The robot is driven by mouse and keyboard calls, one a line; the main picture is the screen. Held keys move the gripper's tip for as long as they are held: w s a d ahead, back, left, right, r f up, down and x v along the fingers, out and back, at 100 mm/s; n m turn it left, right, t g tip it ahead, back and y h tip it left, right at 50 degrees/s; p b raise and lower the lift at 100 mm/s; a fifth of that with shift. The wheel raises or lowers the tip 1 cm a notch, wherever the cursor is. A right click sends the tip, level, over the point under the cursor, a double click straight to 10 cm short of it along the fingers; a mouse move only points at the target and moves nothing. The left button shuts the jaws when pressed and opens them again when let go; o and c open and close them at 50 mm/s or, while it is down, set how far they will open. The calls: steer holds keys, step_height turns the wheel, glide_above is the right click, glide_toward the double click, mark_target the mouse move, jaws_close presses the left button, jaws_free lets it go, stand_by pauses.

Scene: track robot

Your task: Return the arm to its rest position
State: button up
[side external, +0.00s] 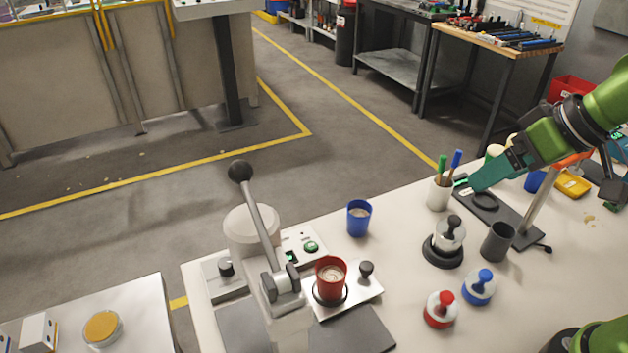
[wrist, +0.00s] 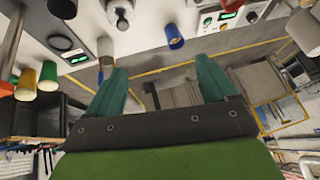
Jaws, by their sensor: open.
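My gripper (side external: 470,186) is at the right side of the side view, above the far part of the white table. Its teal fingers point left, towards the holder with green and blue handles. In the wrist view my gripper (wrist: 162,72) shows its two fingers spread apart with nothing between them. The green arm reaches in from the right edge, and its base is partly cut off at the bottom right corner.
The white table (side external: 405,280) bears a lever press (side external: 255,232), a red cup (side external: 331,278) on its plate, a blue cup (side external: 358,217), a dark grey cup (side external: 496,242), and red (side external: 440,309) and blue (side external: 479,287) knobbed pieces.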

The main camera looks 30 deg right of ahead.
steer(key=s+d+m, duration=0.1)
steer(key=m, duration=0.1)
steer(key=s+d+f+m+t, duration=0.1)
steer(key=m, duration=0.1)
steer(key=shift+s+d+m, duration=0.3)
steer(key=shift+s, duration=0.1)
steer(key=shift+r, duration=0.1)
